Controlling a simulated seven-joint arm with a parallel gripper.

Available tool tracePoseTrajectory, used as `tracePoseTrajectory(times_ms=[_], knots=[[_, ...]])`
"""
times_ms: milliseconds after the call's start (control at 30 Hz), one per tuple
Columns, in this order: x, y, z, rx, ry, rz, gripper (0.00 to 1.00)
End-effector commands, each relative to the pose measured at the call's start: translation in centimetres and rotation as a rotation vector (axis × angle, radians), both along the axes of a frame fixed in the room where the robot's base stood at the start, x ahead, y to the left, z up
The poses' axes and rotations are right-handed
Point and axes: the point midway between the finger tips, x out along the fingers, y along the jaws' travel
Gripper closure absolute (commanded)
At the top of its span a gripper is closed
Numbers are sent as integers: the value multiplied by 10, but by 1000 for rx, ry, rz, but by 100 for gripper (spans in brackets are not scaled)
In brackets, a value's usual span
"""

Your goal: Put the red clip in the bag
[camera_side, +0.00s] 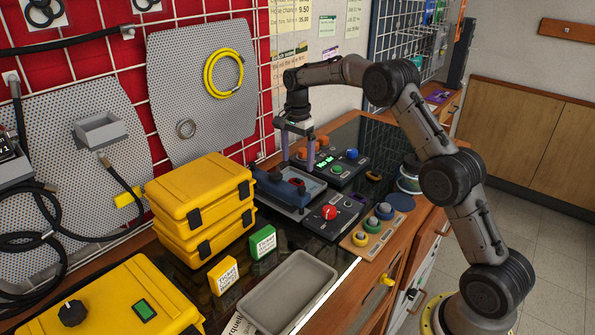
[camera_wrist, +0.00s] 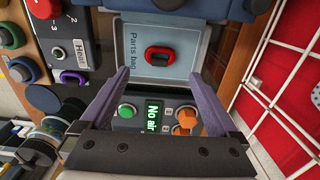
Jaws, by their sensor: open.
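The red clip (camera_wrist: 160,57) is an oblong ring with a dark opening, seen in the wrist view against the pale blue bag (camera_wrist: 150,73) labelled "Parts bag". I cannot tell whether it lies inside the bag or on top. In the side view the bag (camera_side: 315,187) sits in a grey tray, partly hidden by a dark blue block (camera_side: 278,187). My gripper (camera_side: 297,163) points down just behind the bag, over the "No air" box. In the wrist view its two purple fingers (camera_wrist: 159,75) are wide apart with nothing between them.
The "No air" box (camera_side: 330,163) has orange, green and blue knobs. A box with a red knob (camera_side: 329,212) stands in front of the bag. Yellow cases (camera_side: 200,195) stand left. An empty grey tray (camera_side: 288,290) lies at the front. A wire grid wall stands behind.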

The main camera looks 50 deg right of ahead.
Motion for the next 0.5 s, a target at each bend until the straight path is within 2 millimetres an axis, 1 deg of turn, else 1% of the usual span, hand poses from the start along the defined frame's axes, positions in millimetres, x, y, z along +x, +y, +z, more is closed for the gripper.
tracePoseTrajectory(times_ms=[33,200,333,500], knots=[[1,0,12,-2,-6,0,4],[1,0,40,-1,-3,0,4],[0,0,54,0,-1,0,4],[0,0,60,0,0,0,4]])
